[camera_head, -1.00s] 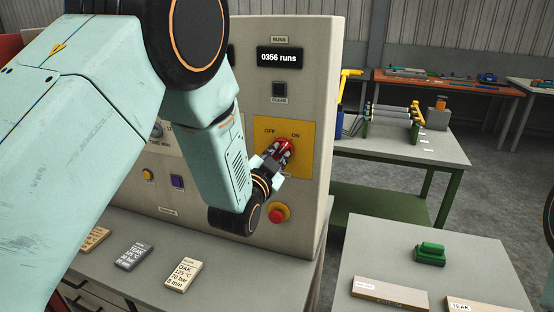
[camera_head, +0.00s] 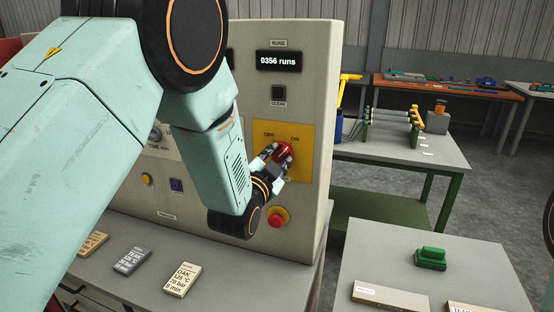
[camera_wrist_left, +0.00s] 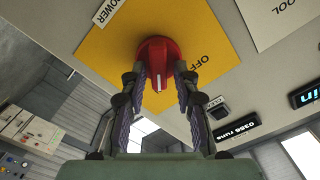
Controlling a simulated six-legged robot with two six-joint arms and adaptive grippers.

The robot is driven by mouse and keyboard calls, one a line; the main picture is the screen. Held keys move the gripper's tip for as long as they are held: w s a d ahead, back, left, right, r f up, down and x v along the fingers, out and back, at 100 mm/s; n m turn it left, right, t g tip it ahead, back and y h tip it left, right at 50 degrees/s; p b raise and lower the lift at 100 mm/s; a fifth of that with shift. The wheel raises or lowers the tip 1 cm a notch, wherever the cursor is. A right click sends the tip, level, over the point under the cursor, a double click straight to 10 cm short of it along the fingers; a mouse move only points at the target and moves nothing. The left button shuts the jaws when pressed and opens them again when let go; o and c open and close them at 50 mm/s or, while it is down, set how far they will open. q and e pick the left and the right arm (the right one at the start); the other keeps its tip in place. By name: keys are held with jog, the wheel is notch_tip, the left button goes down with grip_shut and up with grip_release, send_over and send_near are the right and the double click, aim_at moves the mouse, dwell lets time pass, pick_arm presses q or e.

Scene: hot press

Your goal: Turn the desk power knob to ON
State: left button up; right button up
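The red power knob (camera_head: 285,150) is on a yellow plate (camera_head: 299,136) on the press front, with OFF at its upper left and ON at its upper right. My left gripper (camera_head: 274,160) is at the knob from the lower left. In the left wrist view its fingers (camera_wrist_left: 160,88) stand apart on either side of the knob (camera_wrist_left: 157,51), with gaps beside its grip bar. The knob's white line points down in that view, away from the OFF label (camera_wrist_left: 187,62) at right, roughly toward the ON side. The ON label is hidden there. My right gripper is out of view.
A red push button (camera_head: 278,217) sits just below the plate. The CLEAR button (camera_head: 278,93) and runs display (camera_head: 279,61) are above. Recipe cards (camera_head: 181,280) lie on the desk in front. A side table (camera_head: 473,265) with a green block (camera_head: 430,258) stands at right.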

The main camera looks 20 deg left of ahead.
pick_arm(q)
jog(key=shift+o, duration=0.5)
jog(key=shift+s+f, duration=0.15)
jog(key=shift+s, duration=0.45)
jog(key=s, duration=1.1)
jog(key=shift+a, duration=0.25)
